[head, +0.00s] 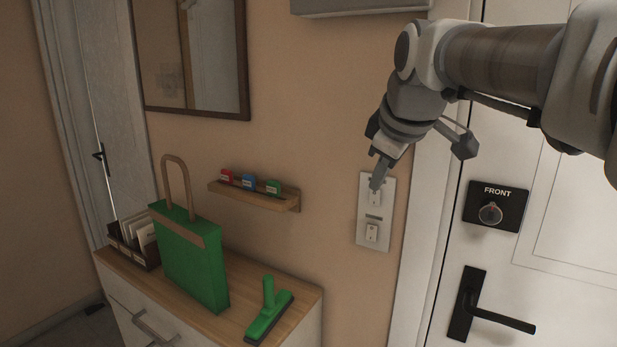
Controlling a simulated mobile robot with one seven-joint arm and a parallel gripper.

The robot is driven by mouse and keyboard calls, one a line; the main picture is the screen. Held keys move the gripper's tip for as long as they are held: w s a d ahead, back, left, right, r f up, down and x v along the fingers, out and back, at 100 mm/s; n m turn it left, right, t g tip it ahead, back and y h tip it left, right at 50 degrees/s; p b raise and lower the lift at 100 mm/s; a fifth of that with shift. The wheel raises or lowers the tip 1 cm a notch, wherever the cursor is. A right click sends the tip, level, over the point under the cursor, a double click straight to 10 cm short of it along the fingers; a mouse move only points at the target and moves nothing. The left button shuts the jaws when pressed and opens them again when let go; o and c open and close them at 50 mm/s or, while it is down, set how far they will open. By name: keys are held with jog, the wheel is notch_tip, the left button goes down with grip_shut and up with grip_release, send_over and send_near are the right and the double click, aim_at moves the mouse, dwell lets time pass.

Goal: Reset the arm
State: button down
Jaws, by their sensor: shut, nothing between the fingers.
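My gripper (376,186) is in the right half of the head view, at the end of my arm, which reaches in from the upper right. It points down and is shut, with nothing held. Its fingertips overlap the upper part of a pale wall switch plate (375,242) in the picture. I cannot tell whether they touch it.
A white door with a "FRONT" lock plate (496,205) and black handle (499,318) is at the right. A wooden-topped cabinet at the lower left holds a green bag (188,262), a green brush (269,312) and a letter box (135,245). A small shelf (252,197) and mirror (196,55) hang above.

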jog(key=s+f+m+g+p, duration=0.1)
jog(key=s+f+m, duration=0.4)
jog(key=s, duration=0.5)
jog(key=s+f+m+p, duration=0.3)
jog(key=s+f+m, duration=0.2)
jog(key=s+f, duration=0.3)
jog(key=s, duration=0.3)
jog(key=shift+s+d+g, duration=0.2)
jog(key=shift+s+g, duration=0.1)
jog(key=shift+g, duration=0.1)
